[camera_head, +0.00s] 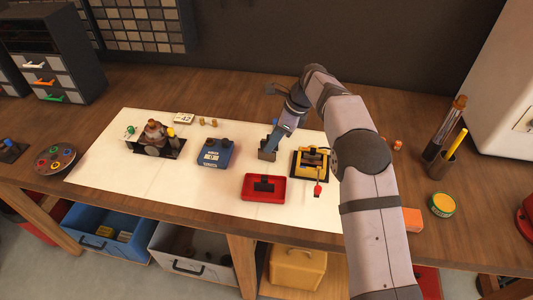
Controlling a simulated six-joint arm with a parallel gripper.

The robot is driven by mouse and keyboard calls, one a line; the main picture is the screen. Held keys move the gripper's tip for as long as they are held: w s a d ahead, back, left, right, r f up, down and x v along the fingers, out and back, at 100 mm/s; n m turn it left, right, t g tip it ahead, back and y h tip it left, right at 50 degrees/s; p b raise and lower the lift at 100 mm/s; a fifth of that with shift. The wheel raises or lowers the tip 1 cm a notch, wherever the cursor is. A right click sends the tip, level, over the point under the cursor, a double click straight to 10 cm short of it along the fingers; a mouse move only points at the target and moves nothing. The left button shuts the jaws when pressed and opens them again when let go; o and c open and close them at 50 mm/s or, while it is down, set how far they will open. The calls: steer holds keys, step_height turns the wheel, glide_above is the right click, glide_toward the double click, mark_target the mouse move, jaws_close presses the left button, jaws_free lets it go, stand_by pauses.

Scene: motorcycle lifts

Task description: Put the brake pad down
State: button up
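My arm reaches in from the right and bends down over the white mat (108,185). My gripper (267,149) points down at the middle of the mat, between a blue box and a yellow-and-black fixture. A small grey-brown block shows at its tip. I cannot tell whether this is the brake pad, whether the fingers are closed on it, or whether it touches the mat. A red tray (247,193) lies just in front of my gripper, with a dark flat piece (265,184) in it. I cannot tell whether that piece is a brake pad.
The blue box (216,153) stands left of my gripper, the yellow-and-black fixture (311,162) right. A small mechanical assembly (155,138) is at the mat's left. A holder with tall tools (441,163) and a yellow-green tin (442,204) stand right of my arm. The mat's front left is clear.

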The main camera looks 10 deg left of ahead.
steer(key=shift+p+x, duration=1.45)
steer(key=shift+x, duration=1.15)
steer(key=shift+a, duration=0.2)
steer(key=shift+r, duration=0.1)
jaws_close()
